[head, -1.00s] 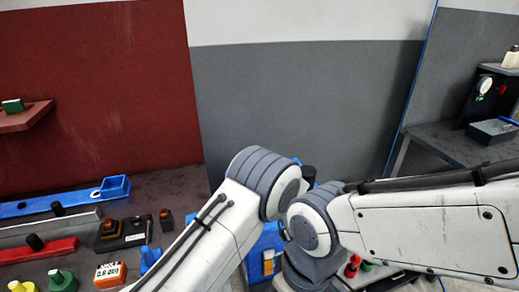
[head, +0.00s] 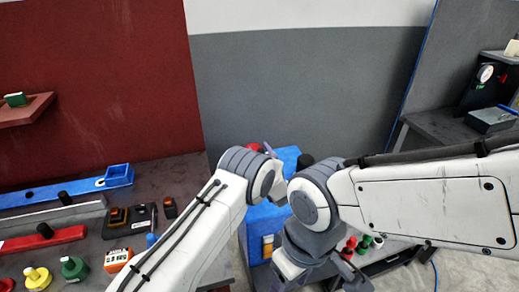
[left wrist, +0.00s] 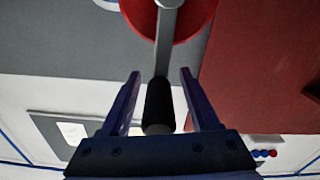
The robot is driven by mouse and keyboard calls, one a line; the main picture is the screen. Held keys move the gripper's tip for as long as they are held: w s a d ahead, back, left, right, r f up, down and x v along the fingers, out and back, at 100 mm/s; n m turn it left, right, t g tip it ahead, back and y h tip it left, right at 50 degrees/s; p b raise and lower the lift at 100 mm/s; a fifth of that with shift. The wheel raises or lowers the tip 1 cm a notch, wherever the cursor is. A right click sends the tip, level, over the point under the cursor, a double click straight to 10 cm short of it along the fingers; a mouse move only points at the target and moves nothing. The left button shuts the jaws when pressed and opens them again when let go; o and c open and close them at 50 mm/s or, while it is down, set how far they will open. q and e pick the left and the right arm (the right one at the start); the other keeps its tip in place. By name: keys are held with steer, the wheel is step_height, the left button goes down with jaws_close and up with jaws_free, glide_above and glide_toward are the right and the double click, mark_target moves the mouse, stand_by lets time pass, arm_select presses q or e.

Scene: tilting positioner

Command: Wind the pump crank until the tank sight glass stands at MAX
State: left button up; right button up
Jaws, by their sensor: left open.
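The pump crank shows in the left wrist view as a grey arm (left wrist: 166,45) in front of a red disc (left wrist: 205,14), with a black handle (left wrist: 159,103). My left gripper (left wrist: 160,74) is open, with one finger on each side of the handle; contact is not clear. In the head view a blue housing (head: 284,163) stands behind my arms, with a bit of red (head: 254,147) at its top left and a yellow patch low on its front. My left arm hides most of the crank there. I cannot make out the sight glass level. My right gripper's jaws are not clear.
Red and green pieces (head: 364,242) lie by my right arm. A side table (head: 437,131) with a black device stands far right.

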arm_select(q)
jaws_close()
stand_by(1.4)
